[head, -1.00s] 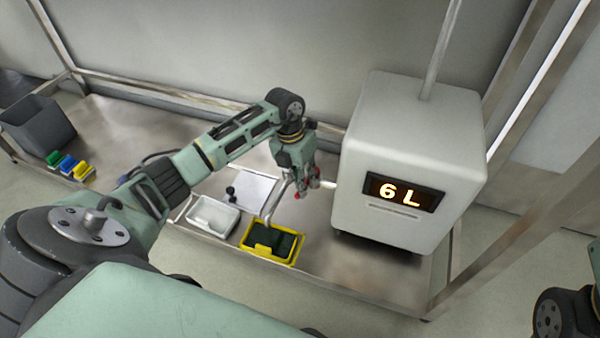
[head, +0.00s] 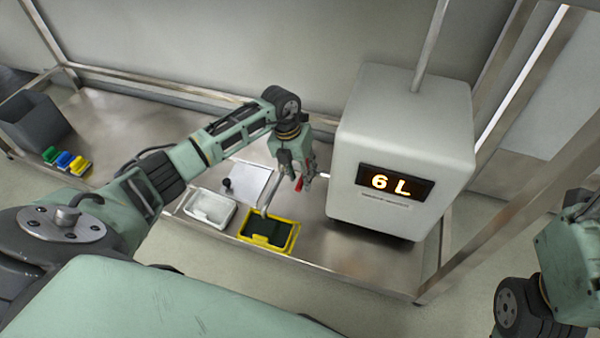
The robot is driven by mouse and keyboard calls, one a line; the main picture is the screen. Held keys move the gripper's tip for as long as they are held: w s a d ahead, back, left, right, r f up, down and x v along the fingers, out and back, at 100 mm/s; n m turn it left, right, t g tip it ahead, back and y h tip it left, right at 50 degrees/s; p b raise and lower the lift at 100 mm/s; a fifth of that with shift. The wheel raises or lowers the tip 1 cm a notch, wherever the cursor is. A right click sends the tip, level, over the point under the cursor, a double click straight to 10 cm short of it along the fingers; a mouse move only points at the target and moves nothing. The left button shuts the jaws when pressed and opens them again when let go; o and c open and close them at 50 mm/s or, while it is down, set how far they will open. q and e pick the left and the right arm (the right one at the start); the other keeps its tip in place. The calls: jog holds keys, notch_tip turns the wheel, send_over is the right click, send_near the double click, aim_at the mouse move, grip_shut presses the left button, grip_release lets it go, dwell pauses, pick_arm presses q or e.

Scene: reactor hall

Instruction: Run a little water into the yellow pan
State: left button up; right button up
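The yellow pan (head: 294,240), with a dark inside, sits near the front edge of the metal bench. A thin metal spout (head: 266,200) comes down over its back rim. I cannot make out any water. The white tank unit (head: 400,130) stands to the right, its lit display (head: 395,183) reading "6 L". My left gripper (head: 303,182), with red fingertips, hangs above the bench behind the pan, beside the spout and left of the tank. Its finger gap is too small to judge, and I see nothing held. My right arm shows at the right edge; its fingertips are not visible.
A white tray (head: 209,210) sits left of the pan. Behind it is a pale square plate (head: 252,183) with a black knob (head: 227,184). Green, blue and yellow blocks (head: 66,160) and a grey bin (head: 36,122) stand far left. Metal posts frame the bench.

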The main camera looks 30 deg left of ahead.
pick_arm(q)
notch_tip(320, 180, up, 12)
jog(key=a, duration=0.2)
jog(key=shift+s+a, duration=0.15)
jog(key=shift+s, duration=0.1)
jog(key=shift+f, duration=0.15)
dwell(0.5)
